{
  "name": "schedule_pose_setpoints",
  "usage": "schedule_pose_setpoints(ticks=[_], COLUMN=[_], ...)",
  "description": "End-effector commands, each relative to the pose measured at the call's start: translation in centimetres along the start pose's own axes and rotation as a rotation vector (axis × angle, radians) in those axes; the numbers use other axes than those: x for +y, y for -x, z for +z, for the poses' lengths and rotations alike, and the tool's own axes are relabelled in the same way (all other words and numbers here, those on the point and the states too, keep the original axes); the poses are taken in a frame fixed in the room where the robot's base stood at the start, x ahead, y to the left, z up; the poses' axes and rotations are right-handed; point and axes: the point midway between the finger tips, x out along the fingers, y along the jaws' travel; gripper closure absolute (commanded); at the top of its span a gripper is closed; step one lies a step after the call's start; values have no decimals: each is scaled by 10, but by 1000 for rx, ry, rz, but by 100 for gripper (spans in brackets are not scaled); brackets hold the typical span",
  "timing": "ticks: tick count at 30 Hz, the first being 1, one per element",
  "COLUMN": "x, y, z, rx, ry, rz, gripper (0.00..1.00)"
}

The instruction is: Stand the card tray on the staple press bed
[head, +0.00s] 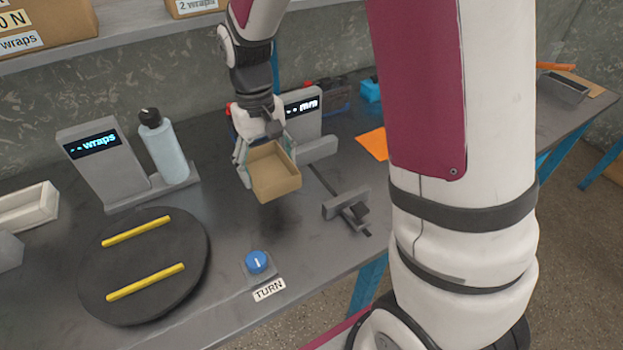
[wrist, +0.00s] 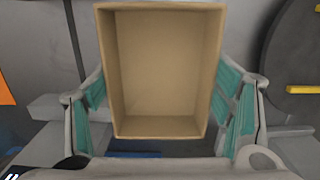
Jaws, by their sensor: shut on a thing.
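The card tray (head: 277,187) is a small, open tan box. It hangs tilted above the grey table in the middle of the head view. My gripper (head: 266,163) is shut on it, one finger at each side. In the wrist view the empty tray (wrist: 160,70) fills the middle, with the teal-padded fingers of my gripper (wrist: 165,112) along its sides. Nothing in either view is clearly recognisable as the staple press or its bed.
A black turntable (head: 145,262) with two yellow bars lies front left, beside a blue knob (head: 256,262) marked TURN. A "wraps" display (head: 95,165) and a bottle (head: 165,150) stand behind it. A grey sliding gauge (head: 346,207) lies right of the tray, near the "mm" display (head: 303,112).

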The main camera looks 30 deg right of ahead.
Motion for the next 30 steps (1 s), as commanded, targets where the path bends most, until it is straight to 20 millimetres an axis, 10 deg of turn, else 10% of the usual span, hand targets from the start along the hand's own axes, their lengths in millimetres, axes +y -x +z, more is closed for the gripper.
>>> schedule_pose_setpoints(ticks=[21, 30], x=[0, 0], y=[-91, -93], z=[-10, -11], rx=[-5, -1], ry=[0, 0], rz=[0, 0], gripper=[49, 49])
